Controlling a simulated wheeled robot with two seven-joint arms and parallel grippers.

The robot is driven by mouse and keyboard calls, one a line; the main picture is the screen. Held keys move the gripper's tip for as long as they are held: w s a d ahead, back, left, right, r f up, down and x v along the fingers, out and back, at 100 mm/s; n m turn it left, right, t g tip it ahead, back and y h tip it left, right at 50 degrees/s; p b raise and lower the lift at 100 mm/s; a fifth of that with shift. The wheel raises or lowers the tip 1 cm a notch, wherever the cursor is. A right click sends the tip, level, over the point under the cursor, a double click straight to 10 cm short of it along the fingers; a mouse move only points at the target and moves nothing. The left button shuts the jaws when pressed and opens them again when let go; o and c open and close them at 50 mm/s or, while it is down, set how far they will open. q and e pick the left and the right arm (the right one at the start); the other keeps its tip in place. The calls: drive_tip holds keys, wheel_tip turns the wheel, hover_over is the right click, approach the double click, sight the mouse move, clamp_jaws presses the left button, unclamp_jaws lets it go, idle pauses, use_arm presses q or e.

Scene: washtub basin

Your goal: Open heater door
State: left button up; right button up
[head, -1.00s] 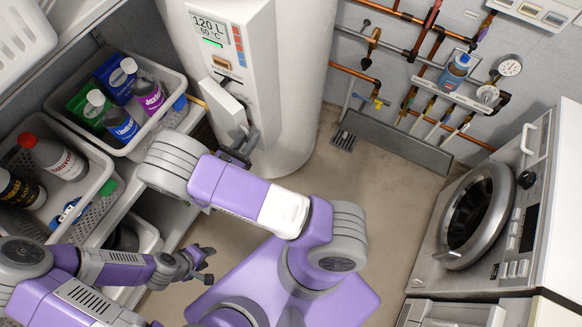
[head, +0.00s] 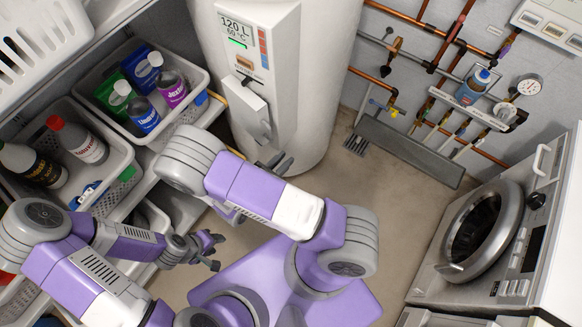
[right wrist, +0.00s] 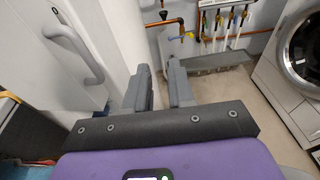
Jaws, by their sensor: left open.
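The white heater (head: 318,60) stands at the back centre of the head view, with a display on its front panel. The small heater door (head: 243,108) with its grey handle (head: 264,128) is below the display. It stands out from the panel; how far it is ajar is hard to tell. The handle also shows at upper left in the right wrist view (right wrist: 75,45). My right gripper (head: 279,164) is below and right of the handle, apart from it; its two fingers (right wrist: 160,88) are open and empty. My left gripper (head: 214,250) is open and empty at lower left, far from the door.
Bins with bottles (head: 130,135) fill the shelf at left. Pipes and a gauge (head: 529,86) are on the back wall. A washing machine (head: 480,230) stands at right. The floor (head: 400,200) between heater and machine is clear.

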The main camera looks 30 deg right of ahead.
drive_tip(key=shift+s+d+f+m+g+y+p, duration=0.1)
drive_tip(key=shift+s+d+f+m+g+y, duration=0.1)
drive_tip(key=shift+s+m+g, duration=0.3)
drive_tip(key=shift+s+d+f+m+g+y+p, duration=0.1)
drive_tip(key=shift+s+f+m+g, duration=0.05)
drive_tip(key=shift+s+g, duration=0.45)
drive_tip(key=shift+s+d+f+m+g+y+p, duration=0.1)
drive_tip(key=shift+s+f+m+g, duration=0.1)
drive_tip(key=shift+s+m+g, duration=0.3)
drive_tip(key=shift+s, duration=0.1)
drive_tip(key=shift+c, duration=0.4)
